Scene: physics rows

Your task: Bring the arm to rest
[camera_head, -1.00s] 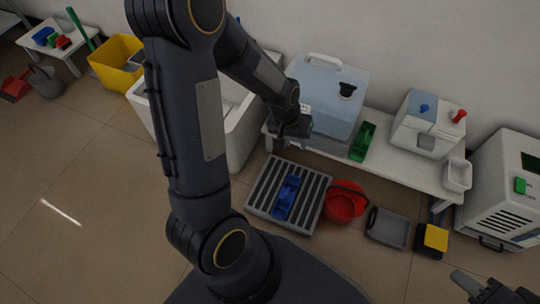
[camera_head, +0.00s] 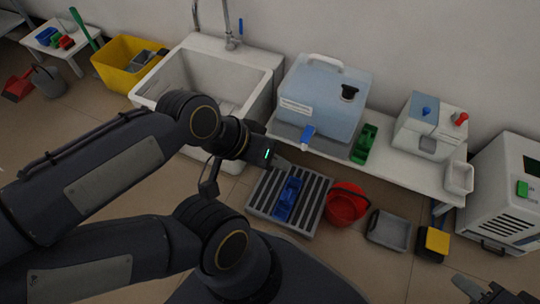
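My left arm is folded across the lower left of the head view. Its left gripper (camera_head: 284,164) hangs in the air in front of the low bench and points right. Only the side of its fingers shows, so I cannot tell whether it is open or shut. My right gripper (camera_head: 490,292) shows at the bottom right edge, partly cut off. Its two dark fingers look spread, with nothing seen between them.
A white sink (camera_head: 215,75) stands behind the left arm. On the floor are a slatted grate (camera_head: 262,194), a red bucket (camera_head: 345,204) and a grey tray (camera_head: 388,230).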

